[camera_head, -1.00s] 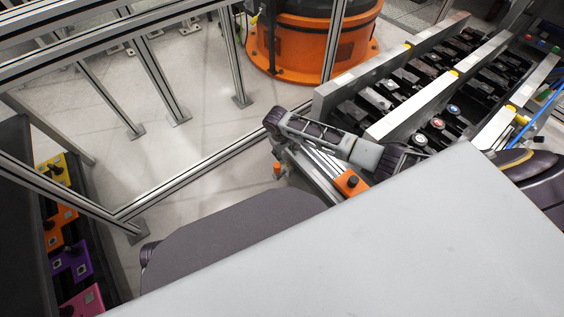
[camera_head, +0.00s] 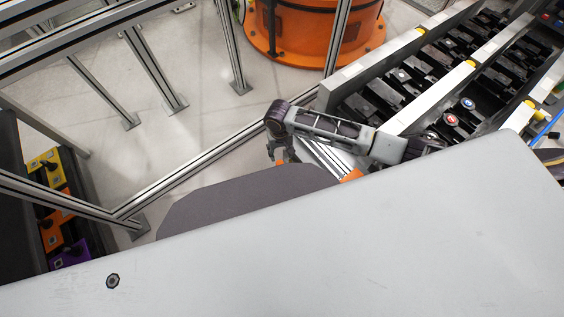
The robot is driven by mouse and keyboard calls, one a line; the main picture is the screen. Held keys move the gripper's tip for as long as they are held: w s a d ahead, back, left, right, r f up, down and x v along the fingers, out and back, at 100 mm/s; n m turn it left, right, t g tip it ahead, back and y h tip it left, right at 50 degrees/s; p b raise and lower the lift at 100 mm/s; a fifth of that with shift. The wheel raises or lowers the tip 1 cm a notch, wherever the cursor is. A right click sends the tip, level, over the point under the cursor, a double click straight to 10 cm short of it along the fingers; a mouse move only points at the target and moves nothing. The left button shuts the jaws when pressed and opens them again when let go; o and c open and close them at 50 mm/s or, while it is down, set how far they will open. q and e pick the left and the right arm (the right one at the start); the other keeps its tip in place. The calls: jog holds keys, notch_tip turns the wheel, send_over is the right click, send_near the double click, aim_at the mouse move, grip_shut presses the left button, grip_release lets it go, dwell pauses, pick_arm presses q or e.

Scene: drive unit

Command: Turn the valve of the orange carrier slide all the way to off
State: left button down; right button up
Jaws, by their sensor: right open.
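The orange carrier slide (camera_head: 352,175) shows only as a small orange patch at the end of pale rails, below my right forearm. Its black knob is hidden. A small orange piece (camera_head: 280,163) shows at the left end of the rails, by my right gripper (camera_head: 282,154). The gripper is open and points down just above or beside this piece. I cannot tell whether they touch. The valve itself is too small and too covered to read its position. My left gripper is not in view.
Metal frame posts and a low rail (camera_head: 195,177) run left of the gripper. A conveyor-like rack (camera_head: 400,75) with black carriers stands right. An orange robot base (camera_head: 315,35) is behind. Yellow, orange and purple blocks with black knobs (camera_head: 52,235) sit far left.

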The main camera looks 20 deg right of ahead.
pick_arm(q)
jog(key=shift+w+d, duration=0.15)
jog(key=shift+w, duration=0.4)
pick_arm(e)
jog(key=shift+a+r+m, duration=0.1)
jog(key=shift+m, duration=0.9)
jog(key=shift+a+r+m, duration=0.1)
jog(key=shift+m, duration=0.9)
jog(key=shift+f, duration=0.2)
